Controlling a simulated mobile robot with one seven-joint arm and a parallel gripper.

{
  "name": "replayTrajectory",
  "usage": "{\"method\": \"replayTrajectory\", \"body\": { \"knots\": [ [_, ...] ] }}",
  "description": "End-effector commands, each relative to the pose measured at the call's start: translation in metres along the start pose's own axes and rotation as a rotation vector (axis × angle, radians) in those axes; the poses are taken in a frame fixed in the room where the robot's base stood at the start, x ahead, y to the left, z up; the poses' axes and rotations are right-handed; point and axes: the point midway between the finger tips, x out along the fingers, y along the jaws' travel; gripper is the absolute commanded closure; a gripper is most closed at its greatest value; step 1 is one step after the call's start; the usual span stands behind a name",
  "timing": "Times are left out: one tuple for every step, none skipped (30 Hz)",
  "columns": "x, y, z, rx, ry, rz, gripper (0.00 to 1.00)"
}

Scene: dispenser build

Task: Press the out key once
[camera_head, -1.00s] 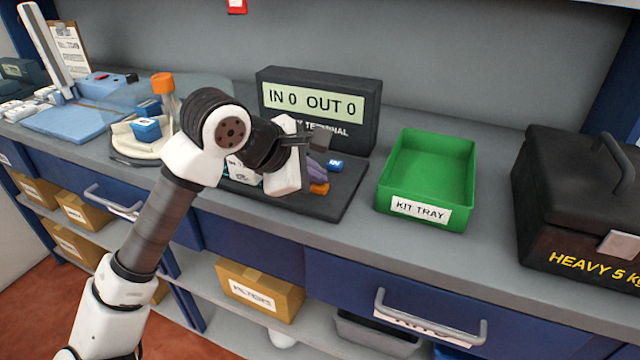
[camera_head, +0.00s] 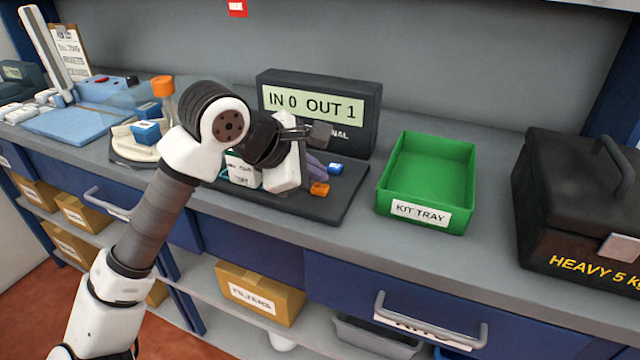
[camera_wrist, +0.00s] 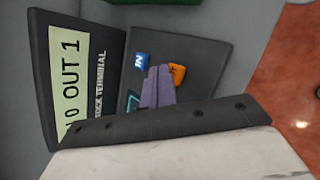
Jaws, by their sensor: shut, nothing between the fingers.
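The stock terminal (camera_head: 368,122) stands at the back of the bench, and its display (camera_head: 300,103) reads IN 0 OUT 1. It also shows in the wrist view (camera_wrist: 109,75). On the dark pad in front lie a blue key (camera_head: 335,168), lettered IN in the wrist view (camera_wrist: 140,64), and an orange key (camera_head: 319,188), also in the wrist view (camera_wrist: 178,73), whose lettering I cannot read. My gripper (camera_head: 316,168) is shut and empty, its purple fingertips close by the orange key. In the wrist view the fingertips (camera_wrist: 160,72) lie between the two keys; contact is unclear.
A round board with a blue block (camera_head: 146,132) and an orange-capped bottle (camera_head: 162,87) stand left of my arm.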

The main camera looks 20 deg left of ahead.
Motion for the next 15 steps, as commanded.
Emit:
{"method": "replayTrajectory", "body": {
  "knots": [
    [-0.0019,0.0015,0.0014,0.0,0.001,0.0,1.0],
    [-0.0023,0.0018,0.0017,0.0,0.001,0.001,1.0],
    [-0.0026,0.002,0.0018,0.0,0.001,0.001,1.0],
    [-0.0026,0.002,0.0018,0.0,0.0,0.001,1.0],
    [-0.0025,0.0019,0.0018,0.0,0.0,0.001,1.0],
    [-0.0025,0.0019,0.0017,0.0,0.0,0.001,1.0],
    [-0.0025,0.0018,0.0017,0.0,0.0,0.001,1.0],
    [-0.0025,0.0018,0.0017,0.0,0.0,0.001,1.0],
    [-0.0025,0.0018,0.0017,0.0,0.0,0.001,1.0],
    [-0.0025,0.0019,0.0017,0.0,0.0,0.001,1.0],
    [-0.0028,0.0021,0.0019,0.0,0.0,0.001,1.0],
    [-0.0034,0.0026,0.0024,0.0,0.0,0.001,1.0],
    [-0.0043,0.0032,0.0029,0.001,0.001,0.001,1.0],
    [-0.0054,0.004,0.0037,0.001,0.001,0.002,1.0],
    [-0.0073,0.0055,0.0051,0.001,0.001,0.002,1.0]
  ]
}}
